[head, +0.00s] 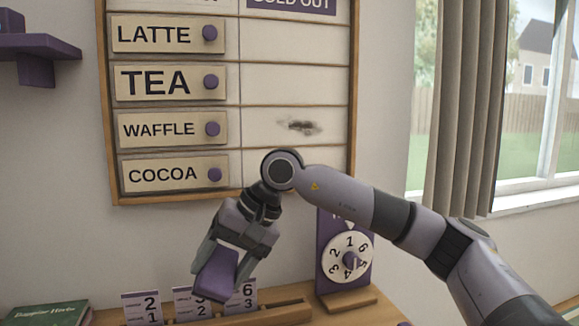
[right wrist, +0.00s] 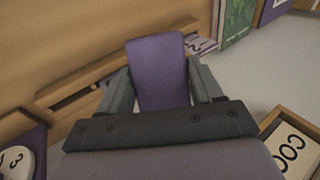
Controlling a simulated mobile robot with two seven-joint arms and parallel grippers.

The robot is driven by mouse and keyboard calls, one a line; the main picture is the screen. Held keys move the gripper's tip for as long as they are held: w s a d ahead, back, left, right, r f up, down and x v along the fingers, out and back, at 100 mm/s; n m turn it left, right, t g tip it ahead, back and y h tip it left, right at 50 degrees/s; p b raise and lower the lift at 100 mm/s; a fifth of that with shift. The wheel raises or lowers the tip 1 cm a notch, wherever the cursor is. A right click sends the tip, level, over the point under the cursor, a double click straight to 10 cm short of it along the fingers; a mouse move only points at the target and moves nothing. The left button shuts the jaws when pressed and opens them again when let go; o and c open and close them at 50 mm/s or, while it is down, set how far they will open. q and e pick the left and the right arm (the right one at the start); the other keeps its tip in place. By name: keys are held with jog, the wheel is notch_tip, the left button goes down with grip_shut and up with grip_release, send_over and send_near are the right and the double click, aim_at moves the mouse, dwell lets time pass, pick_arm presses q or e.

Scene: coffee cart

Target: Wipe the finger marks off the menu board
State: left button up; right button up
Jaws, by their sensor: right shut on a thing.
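The menu board (head: 293,85) hangs on the wall, with LATTE, TEA, WAFFLE and COCOA plates on its left side. A dark smudge (head: 298,126) marks the pale right column in the WAFFLE row. My right gripper (head: 222,268) is below the board, pointing down and shut on a purple block-like thing (head: 215,276). In the right wrist view the purple thing (right wrist: 160,72) sits between the two fingers. I cannot tell whether it is a cloth or an eraser. My left gripper is not in view.
A wooden ledge (head: 285,315) with numbered cards (head: 142,306) runs below the board. A purple number dial (head: 346,258) stands on the right. A green book (head: 50,314) lies at lower left. A purple shelf (head: 38,48) is at upper left, and a curtain (head: 465,110) hangs by the window.

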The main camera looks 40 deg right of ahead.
aim_at(321, 129)
jog(key=s+d+r+m+t+h, duration=0.1)
jog(key=d+r+m+t+h, duration=0.3)
jog(key=d+r, duration=0.5)
jog(key=s+d+r+m+t+h, duration=0.2)
jog(key=d+r+m+t+h, duration=0.15)
jog(key=r+t, duration=0.6)
jog(key=shift+w+d+r+n+g+p, duration=0.2)
jog(key=shift+w+d+r+g, duration=0.3)
jog(key=shift+w, duration=0.4)
jog(key=shift+w+d+r+n+g+p, duration=0.1)
jog(key=shift+w+d+r+g+p, duration=0.2)
jog(key=shift+w+d+r+g, duration=0.45)
jog(key=shift+w+d+r+n+g+p, duration=0.15)
jog(key=shift+w+d+r+p, duration=0.2)
jog(key=shift+w, duration=0.7)
jog(key=shift+f, duration=0.2)
jog(key=shift+w+d+p, duration=0.35)
jog(key=shift+w+d, duration=0.2)
jog(key=shift+w, duration=0.3)
